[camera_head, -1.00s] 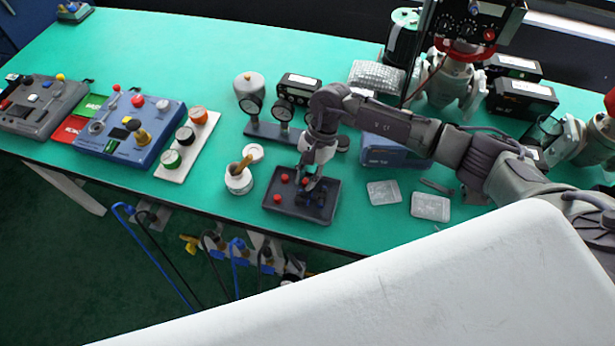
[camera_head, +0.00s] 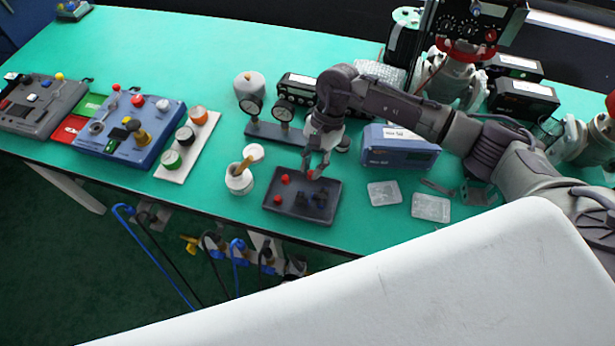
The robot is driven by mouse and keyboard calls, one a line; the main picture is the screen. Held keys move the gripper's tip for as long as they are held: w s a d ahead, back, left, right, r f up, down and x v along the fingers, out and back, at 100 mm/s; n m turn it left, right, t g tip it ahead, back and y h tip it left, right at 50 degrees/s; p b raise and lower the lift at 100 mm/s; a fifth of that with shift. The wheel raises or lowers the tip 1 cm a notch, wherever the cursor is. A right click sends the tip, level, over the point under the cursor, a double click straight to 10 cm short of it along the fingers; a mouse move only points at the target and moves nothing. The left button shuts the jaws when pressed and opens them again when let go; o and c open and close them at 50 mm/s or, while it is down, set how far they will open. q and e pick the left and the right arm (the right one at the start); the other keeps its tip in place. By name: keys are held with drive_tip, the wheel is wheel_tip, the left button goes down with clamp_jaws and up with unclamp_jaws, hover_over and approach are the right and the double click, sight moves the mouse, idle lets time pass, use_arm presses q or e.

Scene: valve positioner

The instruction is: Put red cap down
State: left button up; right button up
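A dark tray (camera_head: 330,211) lies near the table's front edge. Two red caps stand on its left side, one at the back (camera_head: 285,179) and one at the front (camera_head: 277,199). Dark blue and black pieces (camera_head: 318,198) stand at its middle and right. My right gripper (camera_head: 313,173) points down over the tray's back edge, above its surface. A small red spot shows between its fingertips; it looks like a red cap held there, though it is tiny and partly hidden by the fingers. My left gripper is not in view.
Gauges (camera_head: 283,111) and a blue box (camera_head: 398,150) stand behind. Clear packs (camera_head: 431,207) lie to the right.

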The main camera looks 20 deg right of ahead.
drive_tip(key=b+v, duration=0.1)
drive_tip(key=v, duration=0.7)
drive_tip(key=shift+b, duration=0.35)
drive_tip(key=shift+a+r, duration=0.1)
drive_tip(key=shift+r, duration=0.05)
